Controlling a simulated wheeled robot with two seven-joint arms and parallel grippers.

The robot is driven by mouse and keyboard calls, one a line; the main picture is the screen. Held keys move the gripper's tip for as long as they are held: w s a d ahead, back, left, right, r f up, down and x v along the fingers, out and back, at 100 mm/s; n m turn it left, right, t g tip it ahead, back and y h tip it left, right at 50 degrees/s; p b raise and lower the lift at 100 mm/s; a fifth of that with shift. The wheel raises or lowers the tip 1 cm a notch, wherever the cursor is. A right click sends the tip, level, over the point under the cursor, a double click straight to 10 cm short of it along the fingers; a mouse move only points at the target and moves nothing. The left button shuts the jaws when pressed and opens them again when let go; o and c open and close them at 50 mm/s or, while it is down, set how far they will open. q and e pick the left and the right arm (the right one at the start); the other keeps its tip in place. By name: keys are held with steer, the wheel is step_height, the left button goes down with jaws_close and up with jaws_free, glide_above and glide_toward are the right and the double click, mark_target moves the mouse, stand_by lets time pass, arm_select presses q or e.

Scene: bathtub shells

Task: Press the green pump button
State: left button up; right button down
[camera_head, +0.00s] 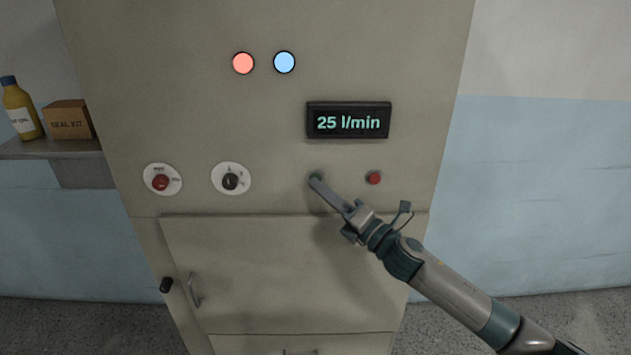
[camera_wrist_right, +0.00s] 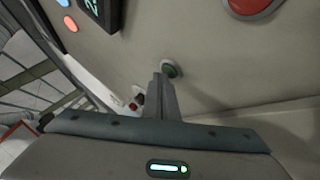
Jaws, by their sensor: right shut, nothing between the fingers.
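The green pump button (camera_wrist_right: 170,69) is a small round button on the grey cabinet front. In the right wrist view it shows just past the tips of my right gripper (camera_wrist_right: 161,78). In the head view the right gripper (camera_head: 318,182) is shut and empty, and its fingertips cover most of the place where the button sits. The tips are at or very close to the button; I cannot tell whether they touch it. My left gripper is not in view.
A red button (camera_head: 373,178) lies right of the fingertips. A display (camera_head: 348,105) above reads 25 l/min. Red (camera_head: 243,63) and blue (camera_head: 284,62) lamps are higher up. Two knobs, red (camera_head: 160,183) and black (camera_head: 230,181), are to the left. Cabinet doors (camera_head: 270,280) are below.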

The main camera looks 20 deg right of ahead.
stand_by(0.4)
steer(key=shift+s+a, duration=0.2)
steer(key=shift+s, duration=0.55)
steer(key=s, duration=0.2)
steer(key=s+a+p, duration=0.1)
steer(key=s, duration=0.1)
steer(key=shift+s+a, duration=0.2)
steer(key=shift+s, duration=0.2)
stand_by(0.6)
